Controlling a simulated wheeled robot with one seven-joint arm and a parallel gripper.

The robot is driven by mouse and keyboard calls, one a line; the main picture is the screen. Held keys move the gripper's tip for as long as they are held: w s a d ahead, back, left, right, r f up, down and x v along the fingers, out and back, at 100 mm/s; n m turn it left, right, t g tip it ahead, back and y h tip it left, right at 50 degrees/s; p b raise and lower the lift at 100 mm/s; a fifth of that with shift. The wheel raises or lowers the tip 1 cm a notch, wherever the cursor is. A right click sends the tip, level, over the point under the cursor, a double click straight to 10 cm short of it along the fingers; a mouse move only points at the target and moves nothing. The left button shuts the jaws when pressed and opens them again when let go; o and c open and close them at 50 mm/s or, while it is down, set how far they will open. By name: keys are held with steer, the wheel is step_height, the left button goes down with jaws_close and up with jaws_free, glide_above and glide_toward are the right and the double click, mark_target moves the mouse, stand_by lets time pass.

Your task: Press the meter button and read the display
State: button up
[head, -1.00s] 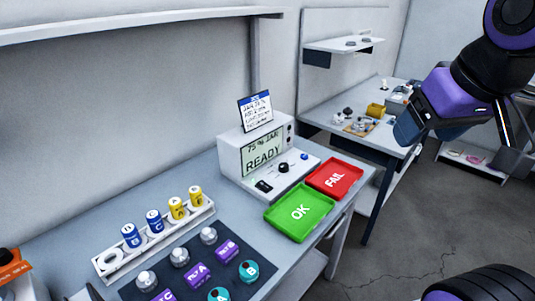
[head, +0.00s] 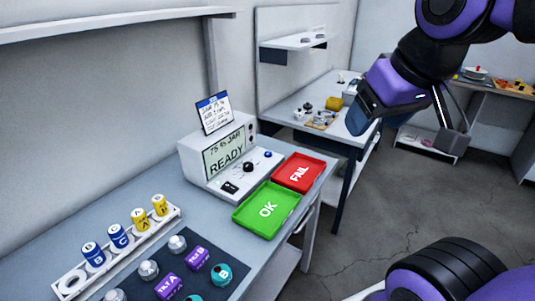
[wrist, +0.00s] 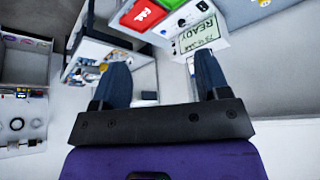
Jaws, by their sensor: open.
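The meter (head: 218,158) is a white box on the grey bench, left of centre in the head view. In the wrist view the meter (wrist: 206,36) appears upside down beyond the fingers. My gripper (wrist: 160,85) is open and empty. In the head view it (head: 405,130) hangs in the air right of the meter, well apart from it.
A green OK tray (head: 268,209) and red FAIL tray (head: 299,173) lie right of the meter. A card (head: 214,113) stands on top. A rack (head: 118,250) of blue and yellow jars and a dark mat (head: 200,255) are in front. Another bench (head: 330,90) stands behind.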

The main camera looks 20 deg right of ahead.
steer(key=shift+c, duration=0.5)
jaws_close()
stand_by(1.2)
